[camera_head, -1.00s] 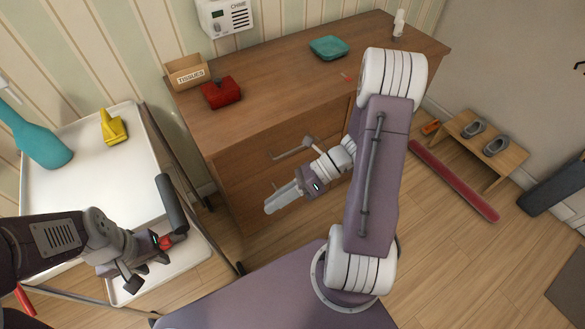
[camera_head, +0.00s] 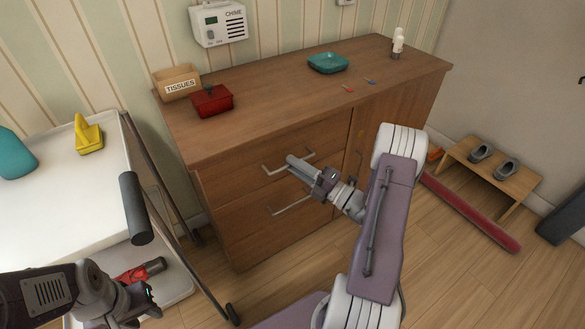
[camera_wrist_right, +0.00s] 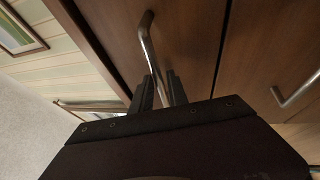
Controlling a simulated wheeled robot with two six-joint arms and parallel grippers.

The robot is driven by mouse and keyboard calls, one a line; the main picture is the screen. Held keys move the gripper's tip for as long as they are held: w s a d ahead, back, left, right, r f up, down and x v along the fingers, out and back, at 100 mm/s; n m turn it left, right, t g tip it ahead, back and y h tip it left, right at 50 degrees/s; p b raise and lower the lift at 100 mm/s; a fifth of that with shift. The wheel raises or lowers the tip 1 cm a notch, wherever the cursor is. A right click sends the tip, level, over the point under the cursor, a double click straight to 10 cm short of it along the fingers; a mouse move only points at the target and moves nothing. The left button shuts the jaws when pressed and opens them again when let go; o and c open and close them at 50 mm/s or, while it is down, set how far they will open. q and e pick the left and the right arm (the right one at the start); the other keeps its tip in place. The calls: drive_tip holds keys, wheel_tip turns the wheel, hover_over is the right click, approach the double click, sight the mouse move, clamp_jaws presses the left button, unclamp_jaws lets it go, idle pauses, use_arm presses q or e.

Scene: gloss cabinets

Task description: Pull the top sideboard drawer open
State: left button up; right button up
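The wooden sideboard (camera_head: 220,135) stands against the wall. Its top drawer (camera_head: 235,180) looks shut, its front flush with the cabinet. My right gripper (camera_head: 291,160) is at the top drawer's metal bar handle (camera_head: 272,169). In the right wrist view the handle (camera_wrist_right: 147,28) runs down between the two dark fingers (camera_wrist_right: 160,88), which look apart with a narrow gap around the bar. A lower drawer handle (camera_head: 288,205) is below. My left gripper (camera_head: 142,303) is low beside the cart; its finger opening is unclear.
On the sideboard top are a tissue box (camera_head: 177,84), a red box (camera_head: 212,101), a teal dish (camera_head: 328,63) and a white bottle (camera_head: 397,45). A white cart (camera_head: 60,205) with a dark handle stands left. A shoe bench (camera_head: 487,170) is right.

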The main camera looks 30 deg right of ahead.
drive_tip(key=shift+w+a+r, duration=0.1)
drive_tip(key=shift+w+a, duration=0.15)
drive_tip(key=shift+w, duration=0.15)
clamp_jaws()
